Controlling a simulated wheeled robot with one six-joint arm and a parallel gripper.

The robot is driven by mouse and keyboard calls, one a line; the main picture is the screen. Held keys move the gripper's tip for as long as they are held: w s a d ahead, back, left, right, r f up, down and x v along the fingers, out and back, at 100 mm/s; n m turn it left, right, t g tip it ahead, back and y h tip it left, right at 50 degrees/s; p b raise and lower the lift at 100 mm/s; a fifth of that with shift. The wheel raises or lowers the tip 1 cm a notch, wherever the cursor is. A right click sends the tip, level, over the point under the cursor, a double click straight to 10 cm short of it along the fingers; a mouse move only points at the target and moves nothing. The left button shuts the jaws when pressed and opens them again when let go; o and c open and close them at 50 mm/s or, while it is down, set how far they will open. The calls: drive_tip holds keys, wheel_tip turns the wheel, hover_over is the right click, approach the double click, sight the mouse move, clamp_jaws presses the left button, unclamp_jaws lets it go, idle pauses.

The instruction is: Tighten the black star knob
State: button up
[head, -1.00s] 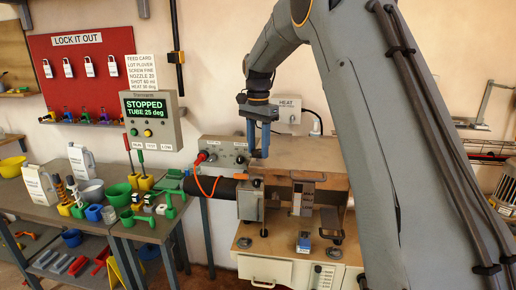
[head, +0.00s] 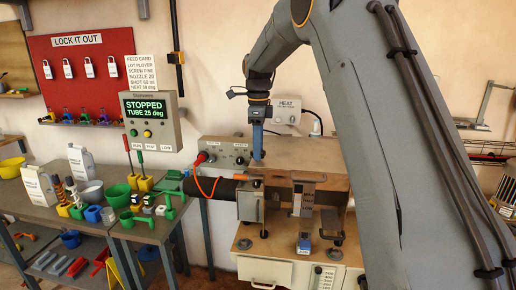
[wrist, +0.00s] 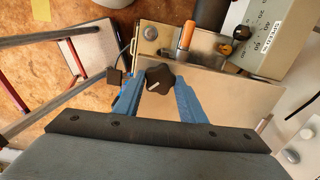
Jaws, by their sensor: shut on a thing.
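The black star knob (wrist: 160,77) shows in the wrist view, a dark lobed knob with a pale mark on its top. It sits on a flat metal plate of the machine. My gripper (wrist: 160,86) is shut on it, one blue finger on each side. In the head view my gripper (head: 257,155) points straight down onto the top of the machine, its fingers seen nearly edge-on. The knob cannot be made out there.
An orange handle (wrist: 186,36) stands close beside the knob. The control box (head: 226,152) is just left of my gripper. The display (head: 150,118) reads STOPPED, TUBE 25 deg. A bench (head: 110,222) with cups and tools is at the left.

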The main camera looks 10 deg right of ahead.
drive_tip(key=m, duration=0.3)
drive_tip(key=shift+m, duration=2.1)
drive_tip(key=o, duration=1)
drive_tip(key=shift+r+b, duration=1.6)
drive_tip(key=shift+r, duration=2.35)
drive_tip(key=shift+a, duration=0.1)
